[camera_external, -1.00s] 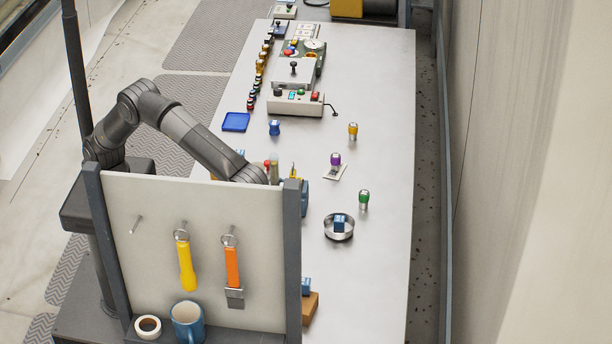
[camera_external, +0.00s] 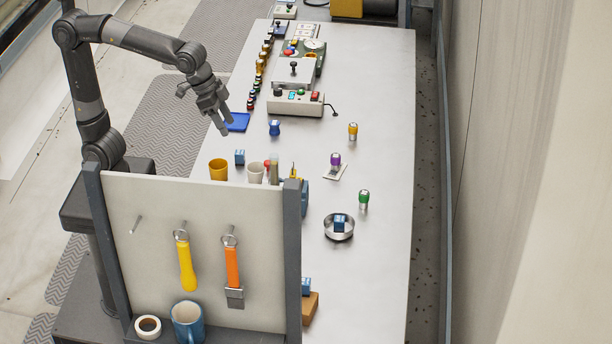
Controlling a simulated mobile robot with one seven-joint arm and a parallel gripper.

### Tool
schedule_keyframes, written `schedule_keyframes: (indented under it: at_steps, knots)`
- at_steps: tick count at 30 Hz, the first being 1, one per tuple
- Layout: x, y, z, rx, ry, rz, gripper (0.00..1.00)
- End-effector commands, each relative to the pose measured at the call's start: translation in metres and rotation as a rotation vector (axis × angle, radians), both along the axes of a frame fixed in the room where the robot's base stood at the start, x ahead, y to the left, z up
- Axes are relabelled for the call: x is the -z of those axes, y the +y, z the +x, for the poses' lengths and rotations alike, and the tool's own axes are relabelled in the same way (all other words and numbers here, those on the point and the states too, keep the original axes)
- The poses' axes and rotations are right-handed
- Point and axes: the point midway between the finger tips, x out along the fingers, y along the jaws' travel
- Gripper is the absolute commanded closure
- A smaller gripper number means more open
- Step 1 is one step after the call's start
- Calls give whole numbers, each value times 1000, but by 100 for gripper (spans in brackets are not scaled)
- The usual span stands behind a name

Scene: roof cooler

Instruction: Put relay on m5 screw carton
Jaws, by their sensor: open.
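A brown carton (camera_external: 311,309), which looks like the M5 screw carton, stands at the near end of the table, partly hidden by the tool board. A small blue block (camera_external: 306,287), relay-like, appears to rest on it, also partly hidden. A similar blue block (camera_external: 340,223) sits in a round metal dish, and another blue block (camera_external: 240,157) stands on the table behind the cups. Labels are too small to read, so I cannot tell which is named the relay. My gripper (camera_external: 223,128) is open and empty, raised near the blue tray, well away from the carton.
The tool board (camera_external: 205,210) blocks the near left. An orange cup (camera_external: 218,169), a white cup (camera_external: 255,173) and small items stand behind it. A blue tray (camera_external: 238,122), control box (camera_external: 295,103) and coloured knobbed pieces lie beyond.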

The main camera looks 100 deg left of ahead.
Motion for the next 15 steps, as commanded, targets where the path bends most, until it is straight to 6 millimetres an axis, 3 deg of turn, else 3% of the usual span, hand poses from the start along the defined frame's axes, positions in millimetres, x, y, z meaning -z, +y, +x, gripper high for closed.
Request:
schedule_keyframes:
  at_steps: [3,9,15]
  knots:
    - [5,28,-47,-3,-19,6,51]
    - [29,59,-118,0,-44,27,51]
    - [56,74,-166,1,-62,50,51]
